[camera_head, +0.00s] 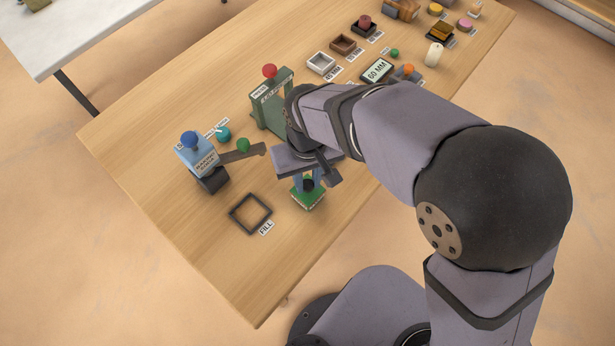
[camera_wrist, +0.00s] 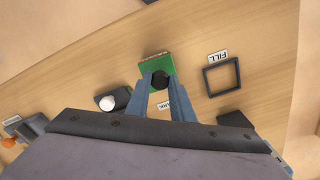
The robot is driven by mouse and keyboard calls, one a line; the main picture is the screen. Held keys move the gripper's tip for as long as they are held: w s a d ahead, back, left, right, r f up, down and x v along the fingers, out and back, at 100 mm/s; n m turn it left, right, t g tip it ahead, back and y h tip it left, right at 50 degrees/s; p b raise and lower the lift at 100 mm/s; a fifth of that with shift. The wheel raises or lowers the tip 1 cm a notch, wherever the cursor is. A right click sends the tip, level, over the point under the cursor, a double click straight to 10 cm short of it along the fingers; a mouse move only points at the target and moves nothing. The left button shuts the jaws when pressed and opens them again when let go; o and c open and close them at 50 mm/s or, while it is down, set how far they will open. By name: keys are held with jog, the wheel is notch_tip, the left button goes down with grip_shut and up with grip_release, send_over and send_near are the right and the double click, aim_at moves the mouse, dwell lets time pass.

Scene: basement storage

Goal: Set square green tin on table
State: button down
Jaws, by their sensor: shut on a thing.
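The square green tin (camera_head: 308,198) with a dark round knob on top is below my gripper (camera_head: 307,184), near the front edge of the wooden table (camera_head: 190,240). In the wrist view the green tin (camera_wrist: 157,64) shows just beyond the fingertips. My gripper (camera_wrist: 161,80) has its two blue-grey fingers shut on the tin's black knob. The fingers hide part of the tin's top. I cannot tell whether its base touches the table. A dark square frame (camera_head: 239,223) labelled FILL lies to its left, apart from it; the wrist view shows this frame (camera_wrist: 206,82) on the right.
A blue machine (camera_head: 196,156) with a blue knob and a lever stands left of my gripper. A green stand (camera_head: 268,115) with a red knob is behind it. Small trays (camera_head: 321,63), a 60 MM sign (camera_head: 377,70) and other items are farther back. Bare table surrounds the FILL frame.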

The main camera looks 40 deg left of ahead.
jog(key=shift+f, duration=0.1)
jog(key=c, duration=1.5)
grip_release()
jog(key=shift+o, duration=0.2)
jog(key=shift+r+b, duration=0.4)
jog(key=shift+r, duration=3.3)
